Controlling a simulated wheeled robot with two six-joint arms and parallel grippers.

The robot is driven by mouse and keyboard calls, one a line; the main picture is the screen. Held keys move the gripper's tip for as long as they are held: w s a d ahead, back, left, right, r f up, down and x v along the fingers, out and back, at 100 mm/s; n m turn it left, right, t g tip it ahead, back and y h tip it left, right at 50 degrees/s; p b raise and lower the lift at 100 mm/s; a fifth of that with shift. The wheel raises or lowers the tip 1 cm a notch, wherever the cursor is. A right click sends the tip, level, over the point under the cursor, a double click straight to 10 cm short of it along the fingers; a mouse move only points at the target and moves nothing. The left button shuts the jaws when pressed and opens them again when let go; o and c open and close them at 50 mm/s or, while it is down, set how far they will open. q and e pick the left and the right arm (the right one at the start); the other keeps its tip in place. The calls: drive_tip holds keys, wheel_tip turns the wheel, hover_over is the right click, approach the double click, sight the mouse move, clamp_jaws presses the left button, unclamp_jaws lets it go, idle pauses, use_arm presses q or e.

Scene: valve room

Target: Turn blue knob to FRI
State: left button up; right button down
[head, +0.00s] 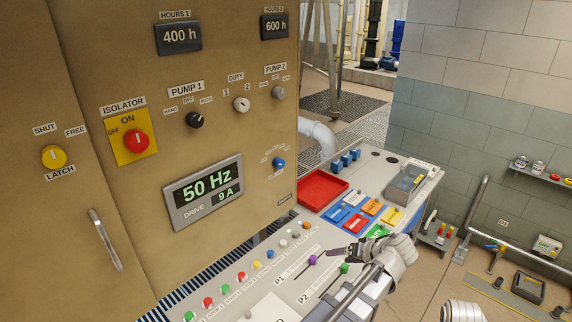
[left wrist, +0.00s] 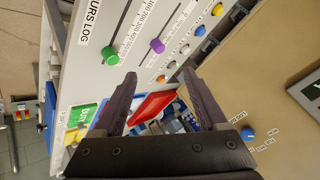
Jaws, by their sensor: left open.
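The small blue knob (head: 279,163) is on the tan cabinet front, low at its right side, with small labels around it that are too small to read. In the left wrist view the blue knob (left wrist: 247,133) shows at the lower right, beyond the right finger and outside the gap. My left gripper (head: 338,252) is over the sloping desk, to the right of and lower than the knob in the head view, apart from it. In the left wrist view my left gripper (left wrist: 158,77) has its dark fingers spread, with nothing held between them. My right gripper is not in view.
The desk below carries a red tray (head: 322,190), coloured cards (head: 362,212), a purple slider knob (head: 312,260), a green slider knob (head: 344,268) and several buttons. Other cabinet knobs include a black one (head: 194,120) and a red isolator knob (head: 136,141).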

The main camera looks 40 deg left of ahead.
use_arm(q)
drive_tip(key=w+a+r+n+y, duration=0.45)
drive_tip(key=a+r, duration=0.35)
drive_tip(key=a, duration=0.3)
drive_tip(key=n+y, duration=0.5)
approach(282, 165)
drive_tip(key=a, duration=0.2)
drive_tip(key=shift+w+a+r, duration=0.1)
drive_tip(key=shift+w+a, duration=0.05)
drive_tip(key=shift+a, duration=1.1)
drive_tip(key=shift+w+a+r, duration=0.1)
drive_tip(key=shift+w+a, duration=0.1)
drive_tip(key=shift+a, duration=1.05)
drive_tip(key=shift+w+a+r, duration=0.1)
drive_tip(key=shift+w+a, duration=0.05)
drive_tip(key=shift+a, duration=1.05)
clamp_jaws()
